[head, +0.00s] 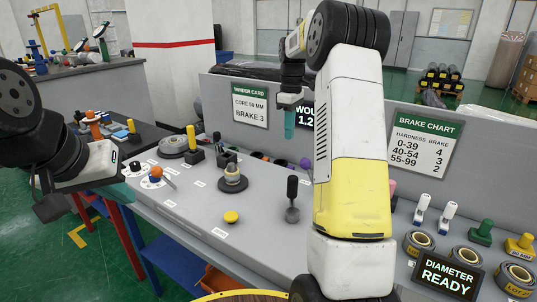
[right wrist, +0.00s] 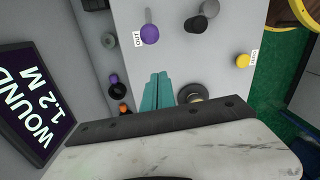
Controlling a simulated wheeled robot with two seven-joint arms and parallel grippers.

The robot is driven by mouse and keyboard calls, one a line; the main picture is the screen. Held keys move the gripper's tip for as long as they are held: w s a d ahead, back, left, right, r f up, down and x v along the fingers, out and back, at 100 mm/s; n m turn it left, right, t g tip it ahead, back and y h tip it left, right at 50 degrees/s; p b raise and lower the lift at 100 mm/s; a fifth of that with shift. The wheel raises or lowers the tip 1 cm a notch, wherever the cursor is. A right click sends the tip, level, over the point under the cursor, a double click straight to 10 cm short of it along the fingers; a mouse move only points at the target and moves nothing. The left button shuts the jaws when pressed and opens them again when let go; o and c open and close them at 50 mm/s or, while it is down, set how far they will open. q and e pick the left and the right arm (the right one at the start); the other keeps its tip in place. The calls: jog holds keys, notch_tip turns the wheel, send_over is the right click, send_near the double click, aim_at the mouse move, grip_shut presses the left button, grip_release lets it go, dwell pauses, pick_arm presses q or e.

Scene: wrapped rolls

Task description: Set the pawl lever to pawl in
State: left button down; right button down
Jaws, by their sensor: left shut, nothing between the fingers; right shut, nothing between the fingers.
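A purple-knobbed lever (head: 305,164) stands at the back of the grey console, partly hidden by my right arm. In the right wrist view the purple lever (right wrist: 150,33) has a label reading OUT beside its knob; no label naming it the pawl lever is readable. My right gripper (head: 290,122) is shut and empty, above the console to the left of the lever. Its teal fingers (right wrist: 158,92) are apart from the knob in the wrist view. My left gripper (head: 122,191) is shut and empty at the console's left end, far from the lever.
A raised back panel carries a winder card (head: 250,105) and brake chart (head: 424,140). A diameter display (head: 448,275) stands at right.

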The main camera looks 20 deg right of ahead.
jog(key=shift+w+a+f, duration=0.25)
jog(key=shift+w+f, duration=0.2)
jog(key=shift+w, duration=0.15)
send_over(311, 176)
jog(key=w+a, duration=0.4)
jog(key=w, duration=0.1)
jog(key=shift+f, duration=4.3)
jog(key=shift+s, duration=0.25)
jog(key=shift+d, duration=0.1)
